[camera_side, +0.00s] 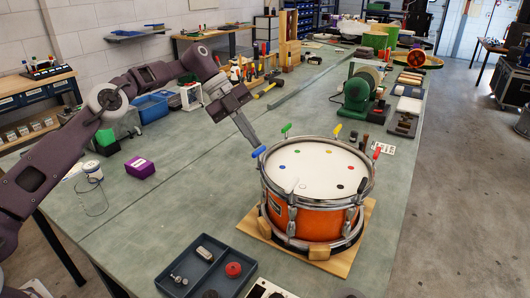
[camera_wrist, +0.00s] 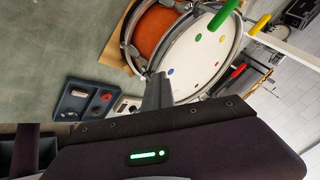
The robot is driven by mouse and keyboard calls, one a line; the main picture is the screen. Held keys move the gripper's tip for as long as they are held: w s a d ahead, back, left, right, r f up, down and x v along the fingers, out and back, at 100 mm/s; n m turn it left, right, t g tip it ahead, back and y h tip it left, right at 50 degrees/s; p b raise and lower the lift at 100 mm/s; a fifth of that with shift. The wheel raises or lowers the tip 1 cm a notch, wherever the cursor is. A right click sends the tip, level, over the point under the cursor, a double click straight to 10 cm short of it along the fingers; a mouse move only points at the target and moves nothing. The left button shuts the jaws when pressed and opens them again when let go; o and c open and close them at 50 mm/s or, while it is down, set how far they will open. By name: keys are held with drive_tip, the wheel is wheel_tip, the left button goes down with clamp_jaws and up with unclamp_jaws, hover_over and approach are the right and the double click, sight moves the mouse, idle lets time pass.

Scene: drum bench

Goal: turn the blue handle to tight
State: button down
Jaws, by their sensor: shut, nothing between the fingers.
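The orange drum (camera_side: 310,220) sits on a wooden board, its white head facing up. The blue handle (camera_side: 258,152) is at the left of the drum's rim in the side view. My gripper (camera_side: 255,141) is shut and empty. It comes down from the upper left, its tips just above or against the blue handle; I cannot tell if they touch. In the wrist view my gripper's fingers (camera_wrist: 158,90) point at the rim of the drum (camera_wrist: 155,30). The blue handle is not visible there, probably hidden by the fingers.
Green (camera_side: 286,128), yellow (camera_side: 338,130) and red (camera_side: 376,151) handles stand around the rim. A dark tray (camera_side: 203,272) with small parts lies in front. A purple box (camera_side: 140,167) and glass (camera_side: 92,198) stand at left. A green grinder (camera_side: 360,95) stands behind.

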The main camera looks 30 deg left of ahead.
drive_tip(key=shift+w+d+f, duration=0.1)
drive_tip(key=shift+w+d, duration=0.4)
drive_tip(key=shift+d, duration=0.05)
drive_tip(key=shift+w+d, duration=0.15)
drive_tip(key=shift+d, duration=0.2)
idle(0.4)
drive_tip(key=shift+s+a, duration=0.3)
drive_tip(key=shift+a, duration=0.2)
idle(0.4)
